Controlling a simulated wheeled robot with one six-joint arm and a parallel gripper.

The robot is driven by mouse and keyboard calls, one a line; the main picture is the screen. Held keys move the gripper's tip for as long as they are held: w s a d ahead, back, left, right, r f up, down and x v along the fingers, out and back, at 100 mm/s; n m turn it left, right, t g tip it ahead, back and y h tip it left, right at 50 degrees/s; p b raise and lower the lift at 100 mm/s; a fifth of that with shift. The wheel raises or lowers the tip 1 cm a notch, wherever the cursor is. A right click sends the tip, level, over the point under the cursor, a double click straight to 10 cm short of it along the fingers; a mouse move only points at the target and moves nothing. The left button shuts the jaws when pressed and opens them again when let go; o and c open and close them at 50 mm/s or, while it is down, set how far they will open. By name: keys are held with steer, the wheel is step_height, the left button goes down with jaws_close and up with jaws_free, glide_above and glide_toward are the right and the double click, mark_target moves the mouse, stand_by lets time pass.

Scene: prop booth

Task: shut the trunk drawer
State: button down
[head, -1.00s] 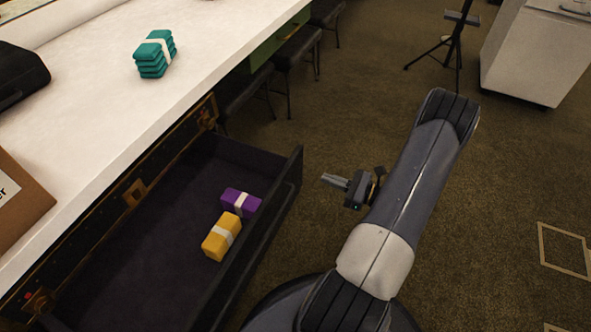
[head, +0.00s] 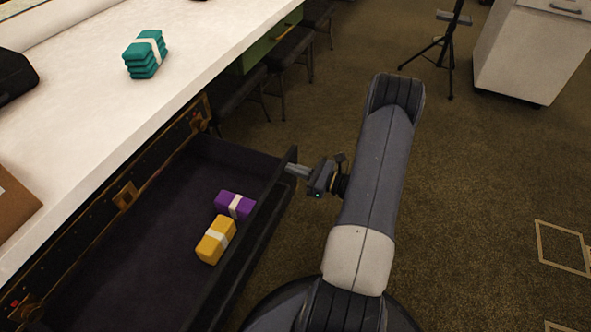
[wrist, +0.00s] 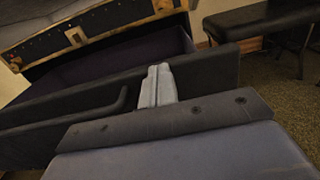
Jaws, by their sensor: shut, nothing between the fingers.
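The trunk drawer (head: 255,245) is pulled out from the dark trunk (head: 125,196) under the white counter. Its dark front panel faces my arm. A purple bundle (head: 234,205) and a yellow bundle (head: 215,240), each with a white band, lie inside near the front panel. My gripper (head: 290,169) is shut and empty, with its fingertips at the far end of the drawer front, close to its outer face. In the wrist view the shut fingers (wrist: 157,85) overlap the drawer front (wrist: 203,77); I cannot tell whether they touch it.
A teal bundle (head: 146,54) sits on the white counter (head: 90,110). Dark stools (head: 285,52) stand beyond the drawer along the counter. A tripod (head: 449,50) and white cabinet (head: 530,50) stand farther back. Open carpet lies to the right of my arm.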

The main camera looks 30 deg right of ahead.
steer(key=b+x, duration=0.5)
steer(key=x, duration=2.3)
steer(key=shift+d+f, duration=0.1)
